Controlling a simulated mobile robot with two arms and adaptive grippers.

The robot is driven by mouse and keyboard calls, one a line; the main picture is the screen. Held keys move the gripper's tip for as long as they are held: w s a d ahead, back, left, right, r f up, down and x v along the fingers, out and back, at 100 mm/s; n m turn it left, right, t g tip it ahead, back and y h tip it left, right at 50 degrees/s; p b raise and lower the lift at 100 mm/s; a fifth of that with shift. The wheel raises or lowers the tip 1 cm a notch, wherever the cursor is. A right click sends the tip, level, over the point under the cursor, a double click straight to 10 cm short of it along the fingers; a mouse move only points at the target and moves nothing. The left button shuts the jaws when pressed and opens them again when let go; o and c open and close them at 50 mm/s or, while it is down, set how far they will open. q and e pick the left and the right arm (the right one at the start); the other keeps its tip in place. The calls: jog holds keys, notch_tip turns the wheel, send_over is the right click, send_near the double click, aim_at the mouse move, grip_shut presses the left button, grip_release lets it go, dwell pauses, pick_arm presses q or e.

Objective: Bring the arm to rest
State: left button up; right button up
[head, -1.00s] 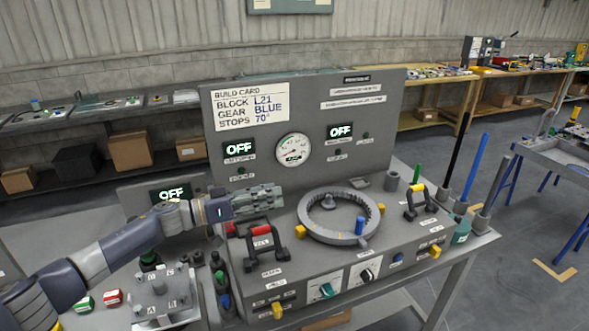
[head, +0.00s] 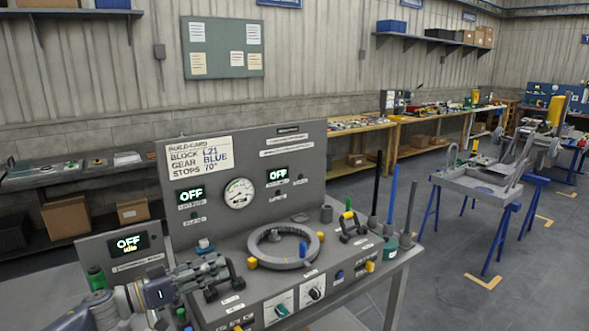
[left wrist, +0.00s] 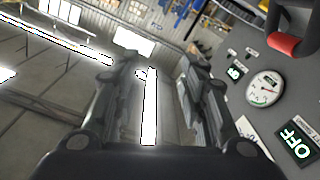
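My left gripper (head: 222,272) is low in the head view, in front of the left part of the console (head: 345,268), and its arm comes in from the bottom left. In the left wrist view the two fingers of my left gripper (left wrist: 158,68) stand apart with nothing between them. The gripper hides part of the console's left top, including most of a dark handle there. My right gripper is in neither view.
The ring (head: 285,246) lies on the console, right of my gripper. The upright panel with the gauge (head: 238,193) and lit OFF displays stands behind it. Tall rods (head: 390,200) rise at the console's right edge. Open floor lies further right, before a trestle table (head: 480,190).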

pick_arm(q)
jog(key=s+d+f+n+t+y, duration=0.2)
jog(key=s+d+f+n+y, duration=0.15)
jog(key=f+y, duration=0.2)
jog(key=s+d+f+n+t+y, duration=0.2)
jog(key=s+d+f+y, duration=0.15)
jog(key=f, duration=0.35)
jog(key=s+a+f+g+y, duration=0.2)
jog(key=s+a+f+g, duration=0.15)
jog(key=s, duration=0.75)
jog(key=s+a+f+m+g+y, duration=0.15)
jog(key=s+f+g, duration=0.25)
jog(key=s, duration=0.6)
jog(key=s+a+f+g+y, duration=0.2)
jog(key=s+a+f+g, duration=0.15)
jog(key=s, duration=0.75)
notch_tip(320, 180, down, 28)
jog(key=s+g, duration=0.1)
jog(key=s, duration=0.2)
jog(key=s+a+f+g, duration=0.1)
jog(key=s+a+f, duration=0.1)
jog(key=s+f, duration=1.2)
jog(key=shift+s+a+f+g, duration=0.2)
jog(key=shift+s+f+g, duration=0.15)
jog(key=shift+s, duration=0.65)
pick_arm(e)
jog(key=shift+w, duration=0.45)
